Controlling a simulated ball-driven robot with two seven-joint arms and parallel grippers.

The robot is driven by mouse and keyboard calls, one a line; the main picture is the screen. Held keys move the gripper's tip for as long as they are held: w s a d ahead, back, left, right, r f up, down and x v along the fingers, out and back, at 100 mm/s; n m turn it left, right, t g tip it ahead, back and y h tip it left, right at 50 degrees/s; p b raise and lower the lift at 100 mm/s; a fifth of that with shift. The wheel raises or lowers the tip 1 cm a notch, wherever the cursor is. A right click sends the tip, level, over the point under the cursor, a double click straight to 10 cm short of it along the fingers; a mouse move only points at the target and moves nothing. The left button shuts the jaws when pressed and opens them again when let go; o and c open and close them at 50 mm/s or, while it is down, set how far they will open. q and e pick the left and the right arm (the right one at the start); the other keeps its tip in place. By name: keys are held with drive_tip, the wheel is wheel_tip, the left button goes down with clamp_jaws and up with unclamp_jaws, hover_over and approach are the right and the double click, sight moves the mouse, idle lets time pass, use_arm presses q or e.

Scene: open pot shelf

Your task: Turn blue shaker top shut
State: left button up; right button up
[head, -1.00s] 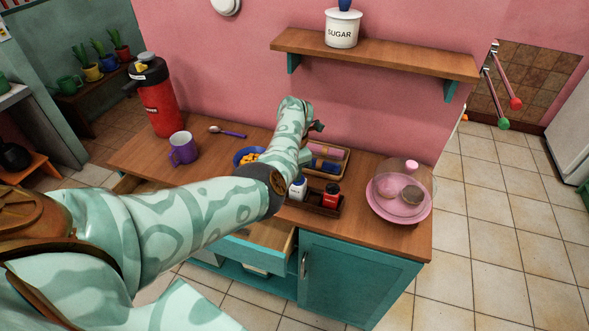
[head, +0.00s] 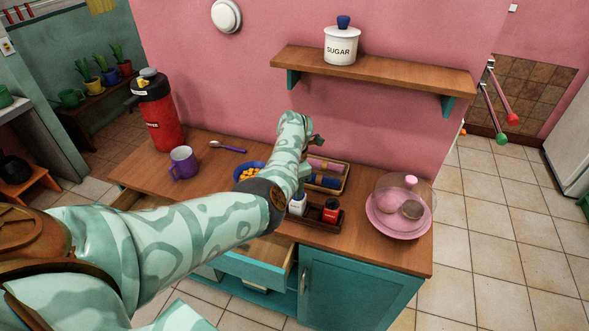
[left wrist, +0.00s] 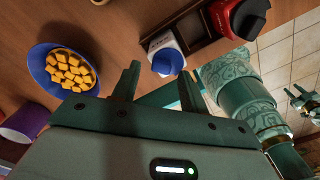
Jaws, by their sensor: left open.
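The white shaker (head: 297,207) stands at the left end of a dark wooden tray on the counter, beside a red shaker (head: 331,210). Its blue top (left wrist: 166,61) shows in the left wrist view, just beyond my left gripper (left wrist: 158,84). The gripper is open and empty, its two fingers spread to either side below the top in that picture, not closed on it. In the head view the forearm and hand cover the fingertips and most of the blue top. My right gripper (left wrist: 302,99) shows small at the right edge of the wrist view, away from the shakers; its jaw state is unclear.
A blue bowl of orange cubes (left wrist: 70,68) lies left of the hand. A purple mug (head: 183,162), a red flask (head: 160,115) and a glass-domed pink plate (head: 400,225) stand on the counter. A tray with rolled cloths (head: 345,181) is behind the shakers. A drawer (head: 258,265) is open below.

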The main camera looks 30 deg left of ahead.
use_arm(q)
wheel_tip(320, 180, up, 16)
drive_tip(key=p, duration=0.5)
drive_tip(key=shift+f, duration=0.15)
